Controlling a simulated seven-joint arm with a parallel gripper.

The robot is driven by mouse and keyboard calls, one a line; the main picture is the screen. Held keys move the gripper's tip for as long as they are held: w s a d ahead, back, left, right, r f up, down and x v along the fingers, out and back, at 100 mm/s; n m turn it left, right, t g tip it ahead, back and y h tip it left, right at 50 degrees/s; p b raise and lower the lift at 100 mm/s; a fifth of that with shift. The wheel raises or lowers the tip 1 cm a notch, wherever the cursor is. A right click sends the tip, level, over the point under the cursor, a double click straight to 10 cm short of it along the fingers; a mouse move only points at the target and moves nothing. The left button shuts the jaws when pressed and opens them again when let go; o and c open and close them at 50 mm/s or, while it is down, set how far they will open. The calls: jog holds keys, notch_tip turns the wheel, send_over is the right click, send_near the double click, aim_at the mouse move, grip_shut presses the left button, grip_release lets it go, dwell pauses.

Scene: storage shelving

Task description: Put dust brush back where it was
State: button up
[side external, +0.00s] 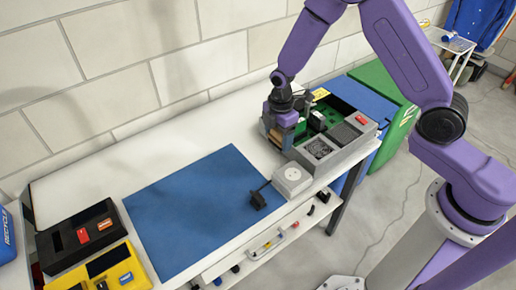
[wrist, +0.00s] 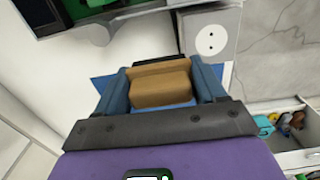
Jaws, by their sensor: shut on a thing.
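My gripper (side external: 281,126) is at the left end of the grey open case (side external: 318,158), beside or just above it. In the wrist view my gripper (wrist: 161,82) has its two blue fingers shut on a tan block, which looks like the dust brush (wrist: 160,90). One finger lies on each side of it. The brush's lower part and any bristles are hidden. In the side view only a small brown patch shows at the fingers, so I cannot tell whether the brush touches the case or table.
The grey case holds green circuit boards. A white socket box (side external: 292,179) stands in front of it, with a black plug (side external: 258,200) on the blue mat (side external: 190,215). Black (side external: 82,236) and yellow (side external: 112,272) cases stand at left. The mat is mostly clear.

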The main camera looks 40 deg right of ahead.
send_over(258, 155)
notch_tip(258, 155, down, 7)
jog(key=shift+f, duration=1.65)
jog(key=shift+f, duration=0.1)
jog(key=o, duration=1)
